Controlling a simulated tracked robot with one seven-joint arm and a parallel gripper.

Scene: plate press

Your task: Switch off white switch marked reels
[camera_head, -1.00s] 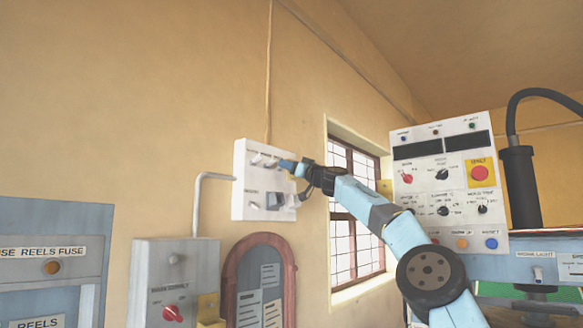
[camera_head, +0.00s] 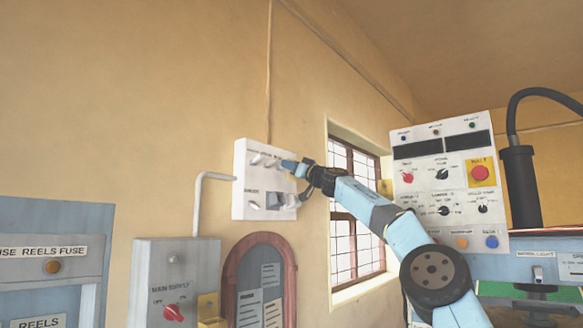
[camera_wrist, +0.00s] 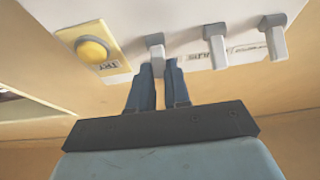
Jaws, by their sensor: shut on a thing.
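A white switch box (camera_head: 240,200) is fixed to the wall, with white switches in two rows. The lettering on it is too small to read surely, so I cannot tell which switch is marked reels. My gripper (camera_head: 289,165) is at the upper right of the box. In the wrist view, my gripper (camera_wrist: 160,70) has its two dark blue fingertips close together at a white switch (camera_wrist: 156,46), shut on it. The fingers hide part of that switch. Two more white switches (camera_wrist: 215,44) (camera_wrist: 274,36) stick out to the right of it.
A yellow round button (camera_wrist: 92,50) on a labelled plate is left of the gripped switch. A barred window (camera_head: 355,220) is right of the box. A grey main supply box (camera_head: 172,275) and an arched board (camera_head: 262,280) are below. A control panel (camera_head: 446,180) stands at right.

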